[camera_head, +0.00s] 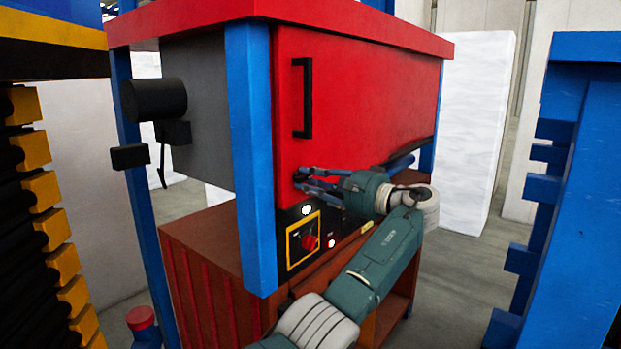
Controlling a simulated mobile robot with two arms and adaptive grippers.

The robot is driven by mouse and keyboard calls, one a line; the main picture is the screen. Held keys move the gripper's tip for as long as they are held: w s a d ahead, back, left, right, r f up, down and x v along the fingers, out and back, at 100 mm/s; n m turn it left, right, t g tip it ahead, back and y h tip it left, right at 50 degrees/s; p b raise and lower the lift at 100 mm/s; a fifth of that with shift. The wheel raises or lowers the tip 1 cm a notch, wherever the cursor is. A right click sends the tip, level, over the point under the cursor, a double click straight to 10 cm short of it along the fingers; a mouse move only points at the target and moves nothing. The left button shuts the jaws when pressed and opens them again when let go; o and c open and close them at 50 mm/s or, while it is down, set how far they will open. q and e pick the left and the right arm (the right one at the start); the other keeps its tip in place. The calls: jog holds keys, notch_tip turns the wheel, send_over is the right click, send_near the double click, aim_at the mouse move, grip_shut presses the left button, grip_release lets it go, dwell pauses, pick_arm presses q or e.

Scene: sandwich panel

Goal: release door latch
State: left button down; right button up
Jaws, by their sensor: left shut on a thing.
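The red door (365,85) of the machine faces me and looks closed, with a black vertical handle (303,98) near its left edge. My left gripper (302,180) is at the door's lower left, just above the control panel, its blue fingers pointing left. It is shut on a small part there, at the latch position. The fingers hide most of this part, so its shape and setting cannot be told. My left arm comes up from the bottom middle. My right gripper is not in view.
The black control panel (331,228) below the door has a yellow-framed red knob (309,243) and lit buttons. A blue post (251,160) stands left of the door. A brown cabinet (205,262) is underneath. A blue rack (575,200) stands at right, with open floor between.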

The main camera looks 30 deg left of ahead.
pick_arm(q)
jog(key=shift+f+m, duration=0.3)
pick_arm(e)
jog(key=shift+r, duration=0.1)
pick_arm(q)
jog(key=c, duration=1.7)
grip_release()
jog(key=shift+o, duration=0.6)
jog(key=shift+r, duration=0.1)
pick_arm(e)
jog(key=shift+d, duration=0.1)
pick_arm(q)
jog(key=d, duration=1.2)
jog(key=shift+s, duration=0.4)
